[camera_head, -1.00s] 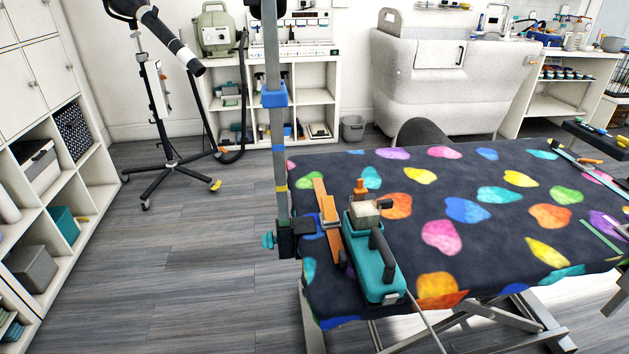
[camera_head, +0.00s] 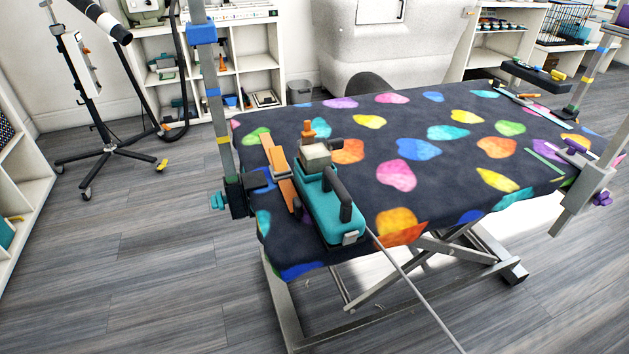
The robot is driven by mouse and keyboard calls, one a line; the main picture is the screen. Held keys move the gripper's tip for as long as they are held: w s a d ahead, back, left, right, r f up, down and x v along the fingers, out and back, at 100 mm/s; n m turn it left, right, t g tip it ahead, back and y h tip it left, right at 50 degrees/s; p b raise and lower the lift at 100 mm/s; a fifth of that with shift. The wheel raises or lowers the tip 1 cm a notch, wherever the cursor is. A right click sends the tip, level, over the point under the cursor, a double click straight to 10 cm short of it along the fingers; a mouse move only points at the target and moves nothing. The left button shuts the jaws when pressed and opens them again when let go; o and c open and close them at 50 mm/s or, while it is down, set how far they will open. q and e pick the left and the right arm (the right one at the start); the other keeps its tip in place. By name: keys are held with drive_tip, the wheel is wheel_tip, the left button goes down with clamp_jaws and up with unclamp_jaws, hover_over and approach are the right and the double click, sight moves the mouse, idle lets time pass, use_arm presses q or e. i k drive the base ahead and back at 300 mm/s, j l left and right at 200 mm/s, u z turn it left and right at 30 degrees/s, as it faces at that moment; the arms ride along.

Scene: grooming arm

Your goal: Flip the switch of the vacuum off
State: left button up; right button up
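A teal device with a dark handle, which looks like the vacuum (camera_head: 322,207), lies on the near left part of the patterned table (camera_head: 385,150). A pale block (camera_head: 316,157) and an orange knob (camera_head: 308,129) show at its far end. A small grey piece (camera_head: 350,238) sits at its near end. I cannot tell which part is the switch or how it is set. A thin grey cord (camera_head: 415,291) runs from the near end down and out of the picture. Neither of my grippers is in view.
A grey upright post (camera_head: 221,120) is clamped at the table's left edge, beside an orange strip (camera_head: 281,172). Another post with a clamp (camera_head: 590,180) stands at the right. A wheeled stand (camera_head: 105,150) is at the back left. The floor (camera_head: 160,270) at front left is clear.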

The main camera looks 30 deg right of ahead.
sight(351, 237)
drive_tip(key=z, duration=1.2)
